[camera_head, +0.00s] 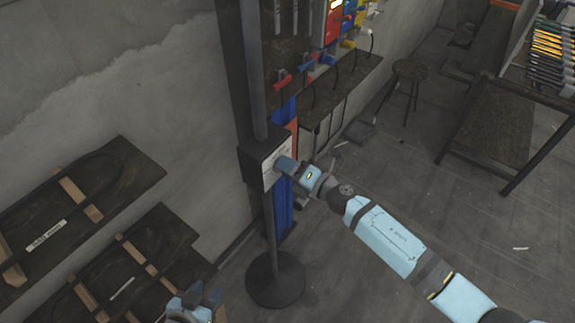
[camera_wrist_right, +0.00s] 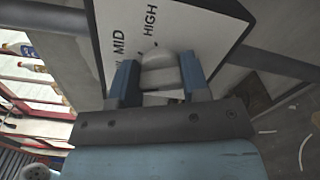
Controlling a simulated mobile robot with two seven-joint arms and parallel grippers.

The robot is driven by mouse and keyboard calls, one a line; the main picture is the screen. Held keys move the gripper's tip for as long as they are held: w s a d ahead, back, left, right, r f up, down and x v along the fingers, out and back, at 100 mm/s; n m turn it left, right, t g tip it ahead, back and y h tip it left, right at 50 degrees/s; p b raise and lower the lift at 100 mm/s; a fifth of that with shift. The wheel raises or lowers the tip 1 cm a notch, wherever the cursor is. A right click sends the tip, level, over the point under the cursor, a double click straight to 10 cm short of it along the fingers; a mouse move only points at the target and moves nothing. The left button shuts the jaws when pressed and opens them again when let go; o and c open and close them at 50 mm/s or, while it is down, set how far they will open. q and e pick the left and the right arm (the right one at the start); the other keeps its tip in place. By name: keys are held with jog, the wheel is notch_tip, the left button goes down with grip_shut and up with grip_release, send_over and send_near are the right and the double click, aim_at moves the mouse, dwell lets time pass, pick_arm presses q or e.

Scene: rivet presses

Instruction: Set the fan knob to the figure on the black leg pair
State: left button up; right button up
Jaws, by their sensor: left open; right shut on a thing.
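The fan's control box (camera_head: 262,150) is dark with a white face and stands on a black pole. The white dial plate (camera_wrist_right: 185,25) in the right wrist view carries the words MID and HIGH; another word is partly hidden. My right gripper (camera_wrist_right: 158,80) is shut on the grey fan knob (camera_wrist_right: 158,62), one blue finger on each side. In the head view my right gripper (camera_head: 284,166) is against the box's face. Its exact setting is unclear. My left gripper (camera_head: 205,298) is open and empty at the bottom edge. I cannot tell which thing is the black leg pair.
Dark boards (camera_head: 115,175) with black curved bars and white labels (camera_head: 47,235) lie at left; the lettering is too small to read. The fan's round base (camera_head: 275,282) is on the floor. A wall bench (camera_head: 340,90), a stool (camera_head: 411,70) and a shelf table (camera_head: 500,118) are behind.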

dwell(0.3)
jog(key=o, duration=0.9)
jog(key=b+v, duration=0.2)
jog(key=v, duration=1.2)
